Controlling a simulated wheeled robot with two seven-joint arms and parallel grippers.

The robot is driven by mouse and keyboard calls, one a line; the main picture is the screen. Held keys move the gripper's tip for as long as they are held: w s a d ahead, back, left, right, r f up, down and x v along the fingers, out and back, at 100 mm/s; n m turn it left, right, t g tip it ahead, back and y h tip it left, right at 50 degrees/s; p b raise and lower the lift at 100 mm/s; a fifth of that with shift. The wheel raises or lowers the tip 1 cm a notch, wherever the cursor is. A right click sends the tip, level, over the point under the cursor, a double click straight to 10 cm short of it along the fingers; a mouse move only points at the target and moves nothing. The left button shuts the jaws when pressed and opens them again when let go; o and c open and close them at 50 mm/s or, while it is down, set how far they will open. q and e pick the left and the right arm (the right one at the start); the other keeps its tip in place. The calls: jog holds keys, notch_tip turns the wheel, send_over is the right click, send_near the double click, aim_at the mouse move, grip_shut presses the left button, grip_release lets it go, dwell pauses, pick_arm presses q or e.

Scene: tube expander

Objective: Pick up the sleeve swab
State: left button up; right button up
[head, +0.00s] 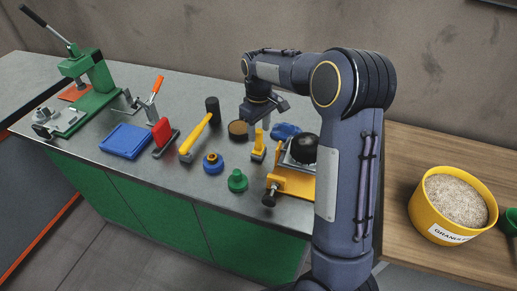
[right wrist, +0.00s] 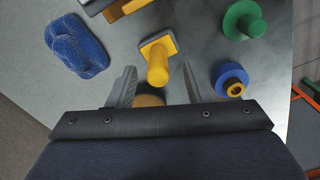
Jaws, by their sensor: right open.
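A small upright yellow handle on a flat grey-and-yellow block, which I take for the sleeve swab (head: 258,146), stands on the grey bench. In the right wrist view the sleeve swab (right wrist: 158,62) is seen from above, its handle top between my fingers. My right gripper (head: 258,124) is open and empty just above and behind it in the head view. In the right wrist view the fingers of the right gripper (right wrist: 159,84) lie on either side of the handle, apparently without touching it. My left gripper is out of view.
Near the swab are a blue crumpled cloth (head: 286,131), a brown disc (head: 238,130), a green knobbed piece (head: 237,181), a blue ring piece (head: 213,163) and a yellow clamp fixture (head: 292,183). A yellow-handled mallet (head: 196,138) lies left. A granule tub (head: 425,212) stands right.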

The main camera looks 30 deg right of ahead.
aim_at(258, 137)
jog(key=shift+w+d+f, duration=0.1)
jog(key=shift+f, duration=1.1)
jog(key=shift+w+f, duration=0.1)
jog(key=shift+f, duration=1.05)
grip_shut()
jog(key=shift+r, duration=0.15)
jog(key=shift+r, duration=0.6)
jog(key=s+a+r+b, duration=0.1)
jog(key=s+a+r, duration=0.4)
jog(key=a+r, duration=0.6)
jog(key=shift+a+r, duration=0.25)
jog(key=shift+a, duration=0.8)
